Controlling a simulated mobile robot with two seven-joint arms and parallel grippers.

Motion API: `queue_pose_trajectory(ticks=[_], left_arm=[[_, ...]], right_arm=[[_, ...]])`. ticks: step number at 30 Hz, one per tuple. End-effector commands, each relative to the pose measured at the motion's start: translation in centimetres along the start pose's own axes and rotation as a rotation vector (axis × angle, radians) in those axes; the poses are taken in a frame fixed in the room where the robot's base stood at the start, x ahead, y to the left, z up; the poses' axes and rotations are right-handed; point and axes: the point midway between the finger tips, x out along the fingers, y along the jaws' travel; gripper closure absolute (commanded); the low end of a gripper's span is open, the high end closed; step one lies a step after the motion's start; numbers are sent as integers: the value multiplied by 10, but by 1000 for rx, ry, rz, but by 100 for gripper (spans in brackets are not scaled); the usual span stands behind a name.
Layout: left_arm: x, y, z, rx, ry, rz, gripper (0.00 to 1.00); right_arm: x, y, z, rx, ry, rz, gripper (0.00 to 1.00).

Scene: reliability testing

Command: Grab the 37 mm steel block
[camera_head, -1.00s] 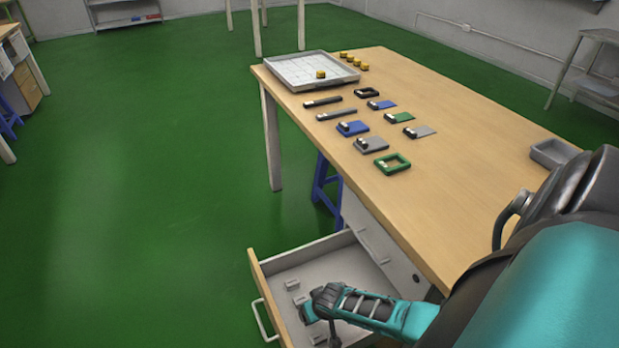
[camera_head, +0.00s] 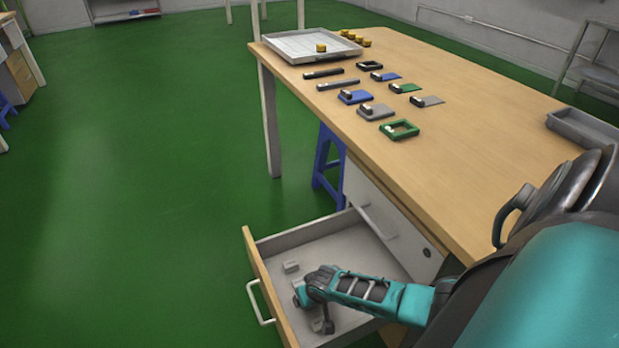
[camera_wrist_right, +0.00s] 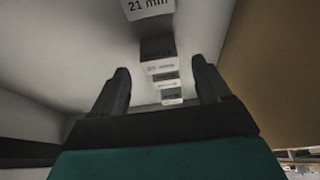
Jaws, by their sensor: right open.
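Several small steel blocks stand in a row in the open drawer (camera_head: 345,243). In the right wrist view, one block (camera_wrist_right: 148,8) at the top edge reads "21 mm". Behind it are a darker-topped block (camera_wrist_right: 157,48) and smaller ones (camera_wrist_right: 168,92); their labels are too small to read, so I cannot tell which is 37 mm. In the head view, one block (camera_head: 291,267) shows beyond my right gripper (camera_head: 311,302) and another (camera_head: 327,327) below it. My right gripper is open over the row, its fingers on either side (camera_wrist_right: 162,78), holding nothing. My left gripper is out of view.
The drawer's wooden front (camera_head: 262,285) and side walls surround the gripper closely. Green floor to the left is clear.

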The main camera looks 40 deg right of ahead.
Motion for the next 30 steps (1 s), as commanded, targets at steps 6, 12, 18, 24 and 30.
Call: queue_pose_trajectory(ticks=[6,12,18,24,30], left_arm=[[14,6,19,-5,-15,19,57],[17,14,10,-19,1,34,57],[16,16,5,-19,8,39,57],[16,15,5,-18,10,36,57],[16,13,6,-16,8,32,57]], right_arm=[[28,0,3,-1,2,1,23],[35,0,1,0,1,1,23],[34,0,1,0,1,0,23],[34,0,1,0,1,0,36],[34,-1,1,0,0,0,55]])
